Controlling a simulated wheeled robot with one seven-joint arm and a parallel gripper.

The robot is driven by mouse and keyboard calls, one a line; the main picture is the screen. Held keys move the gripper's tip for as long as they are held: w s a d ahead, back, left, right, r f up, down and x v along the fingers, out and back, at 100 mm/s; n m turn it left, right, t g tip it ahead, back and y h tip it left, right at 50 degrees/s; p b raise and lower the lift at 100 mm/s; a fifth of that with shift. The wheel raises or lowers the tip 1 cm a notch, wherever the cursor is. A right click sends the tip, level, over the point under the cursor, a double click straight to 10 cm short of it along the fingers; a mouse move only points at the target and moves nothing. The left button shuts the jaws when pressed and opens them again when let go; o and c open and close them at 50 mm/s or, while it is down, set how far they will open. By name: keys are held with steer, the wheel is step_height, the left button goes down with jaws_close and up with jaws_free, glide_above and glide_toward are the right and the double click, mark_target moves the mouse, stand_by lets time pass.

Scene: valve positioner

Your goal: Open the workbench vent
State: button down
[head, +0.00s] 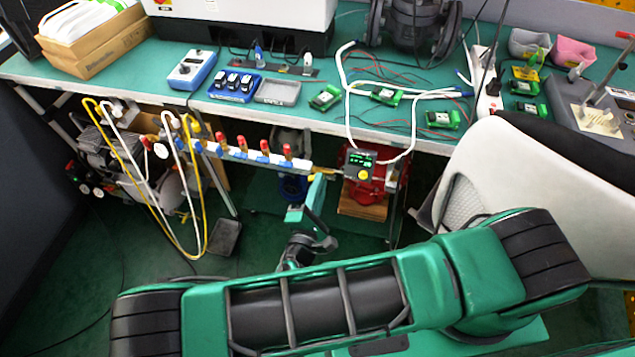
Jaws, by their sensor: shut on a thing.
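A silver manifold bar (232,154) with several red-topped valves runs under the front edge of the workbench. At its right end, a small yellow handle (327,174) shows beside a dark box with a green display (358,162). My gripper (315,180) is at this yellow handle and appears shut on it. The fingertips are small and partly hidden by the green gripper body, so the exact grip is unclear. No label on the frame identifies the vent.
White hoses (349,110) hang over the bench (130,65) edge near the display box. A red device (366,192) stands below. Yellow and white hoses (150,205) loop down at the left. A white chair (480,165) stands close at the right.

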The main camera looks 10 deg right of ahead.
steer(key=m, duration=0.2)
steer(key=f+m, duration=0.1)
steer(key=m, duration=0.2)
steer(key=shift+s+f+m, duration=0.1)
steer(key=shift+s+m, duration=0.05)
steer(key=shift+m, duration=0.15)
stand_by(0.5)
steer(key=c, duration=1.9)
jaws_free()
steer(key=shift+o, duration=0.2)
